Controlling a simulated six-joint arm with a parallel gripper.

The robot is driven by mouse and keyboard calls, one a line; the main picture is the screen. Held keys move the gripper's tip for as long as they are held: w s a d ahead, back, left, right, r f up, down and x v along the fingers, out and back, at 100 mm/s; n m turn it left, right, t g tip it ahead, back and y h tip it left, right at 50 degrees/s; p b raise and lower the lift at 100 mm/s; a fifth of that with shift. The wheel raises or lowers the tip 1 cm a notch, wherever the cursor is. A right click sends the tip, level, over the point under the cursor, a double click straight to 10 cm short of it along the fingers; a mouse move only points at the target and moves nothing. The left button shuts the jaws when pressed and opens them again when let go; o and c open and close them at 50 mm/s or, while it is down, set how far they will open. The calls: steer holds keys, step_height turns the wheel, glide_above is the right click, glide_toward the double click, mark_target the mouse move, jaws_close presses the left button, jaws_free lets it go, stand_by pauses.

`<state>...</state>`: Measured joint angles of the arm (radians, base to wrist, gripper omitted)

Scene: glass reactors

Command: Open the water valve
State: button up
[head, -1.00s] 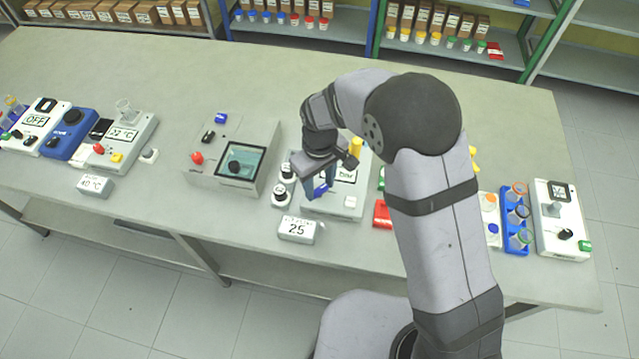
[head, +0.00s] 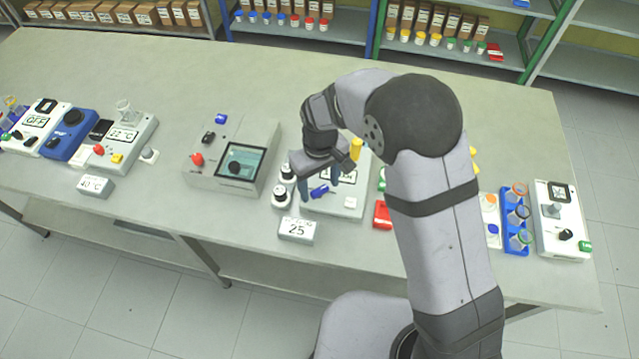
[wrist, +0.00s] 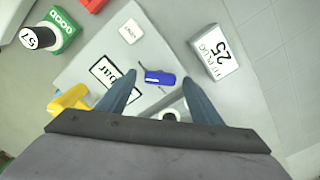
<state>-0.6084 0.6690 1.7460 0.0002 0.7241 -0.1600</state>
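The blue valve handle (head: 319,191) sits on the light grey panel box (head: 345,208) in the middle of the bench. In the wrist view the blue handle (wrist: 160,78) lies between the tips of my fingers, a little beyond them. My gripper (head: 320,188) points down over the box, its fingers spread to either side of the handle. It also shows open and empty in the wrist view (wrist: 158,82). I cannot tell whether a finger touches the handle. My wrist hides part of the box.
A yellow handle (head: 356,149) stands on the far side of the box. Dark-and-white round bottles (head: 280,196) stand close on the left, and a white label block reading 25 (head: 297,229) lies in front. A red block (head: 382,214) is to the right. The bench behind is clear.

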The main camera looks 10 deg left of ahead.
mark_target(320, 190)
steer(key=shift+r+b, duration=1.15)
steer(key=shift+r, duration=2.55)
steer(key=shift+s+f+m, duration=0.1)
steer(key=shift+f+m, duration=0.4)
steer(key=shift+f, duration=0.25)
steer(key=s+d+f+m+g, duration=0.15)
steer(key=s+d+f, duration=0.35)
steer(key=s+d, duration=0.5)
steer(key=s+d+r+m, duration=0.2)
steer(key=d+m, duration=0.1)
steer(key=d, duration=0.4)
steer(key=s+d+r+m+t, duration=0.1)
steer(key=s+d+r+m, duration=0.1)
steer(key=d, duration=0.6)
steer(key=shift+r+m, duration=0.65)
steer(key=shift+r, duration=0.05)
